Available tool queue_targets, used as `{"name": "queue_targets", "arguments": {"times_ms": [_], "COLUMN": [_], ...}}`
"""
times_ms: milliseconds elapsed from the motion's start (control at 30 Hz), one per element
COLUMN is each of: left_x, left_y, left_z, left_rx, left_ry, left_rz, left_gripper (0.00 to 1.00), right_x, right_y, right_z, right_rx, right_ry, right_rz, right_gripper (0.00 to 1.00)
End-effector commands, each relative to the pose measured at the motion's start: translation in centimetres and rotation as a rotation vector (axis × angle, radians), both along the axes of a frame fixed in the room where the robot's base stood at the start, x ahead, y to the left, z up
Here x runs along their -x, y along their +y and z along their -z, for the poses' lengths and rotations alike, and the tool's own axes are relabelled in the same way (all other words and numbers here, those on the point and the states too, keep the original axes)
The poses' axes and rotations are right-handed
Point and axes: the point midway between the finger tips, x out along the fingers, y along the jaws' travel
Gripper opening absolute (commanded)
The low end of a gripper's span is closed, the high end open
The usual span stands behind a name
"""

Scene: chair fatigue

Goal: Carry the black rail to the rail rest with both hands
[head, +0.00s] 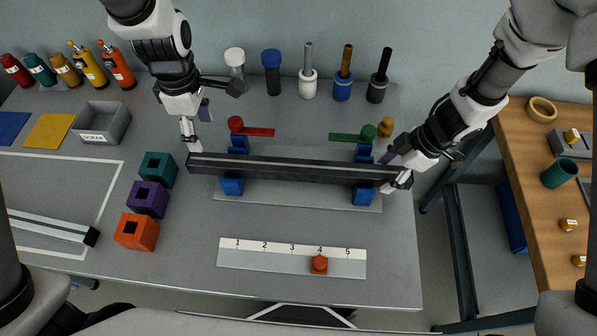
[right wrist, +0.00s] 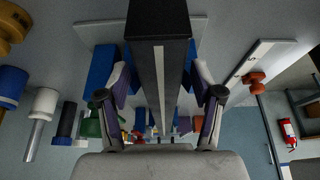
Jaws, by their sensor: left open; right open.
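The black rail (head: 290,169), a long bar with a pale stripe, lies level across the blue supports of the rail rest (head: 300,197), which has a grey base plate. My left gripper (head: 198,127) is open above and behind the rail's left end and looks apart from it. My right gripper (head: 396,169) is open at the rail's right end. In the right wrist view, the rail end (right wrist: 158,50) stands between the spread fingers of my right gripper (right wrist: 160,88), with a gap on each side. Blue supports (right wrist: 103,72) show beside it there.
A red-knobbed lever (head: 250,131) and a green one (head: 350,136) lie behind the rail. Several capped tools (head: 308,85) stand at the back. Coloured blocks (head: 148,199) are left, a numbered strip (head: 291,258) in front. A wooden table (head: 520,170) stands right, across a gap.

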Motion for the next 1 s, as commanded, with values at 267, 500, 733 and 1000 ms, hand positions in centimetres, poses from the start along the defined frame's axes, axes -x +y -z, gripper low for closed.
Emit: {"name": "queue_targets", "arguments": {"times_ms": [267,500,733,1000], "left_x": [0.0,0.0,0.0,0.0], "left_y": [0.0,0.0,0.0,0.0], "left_z": [0.0,0.1,0.1,0.1], "left_rx": [0.0,0.0,0.0,0.0], "left_ry": [0.0,0.0,0.0,0.0], "left_rz": [0.0,0.0,0.0,0.0], "left_gripper": [0.66,0.66,0.66,0.66], "right_x": [0.0,0.1,0.2,0.1], "right_y": [-2.5,-4.1,-4.3,-4.3], "right_z": [-6.2,-10.0,-10.4,-10.4], "right_rx": [-0.003,-0.003,0.0,0.0], "right_ry": [-0.008,-0.004,-0.002,-0.002], "right_rz": [0.001,0.002,0.001,0.001], "right_gripper": [0.66,0.66,0.66,0.66]}}
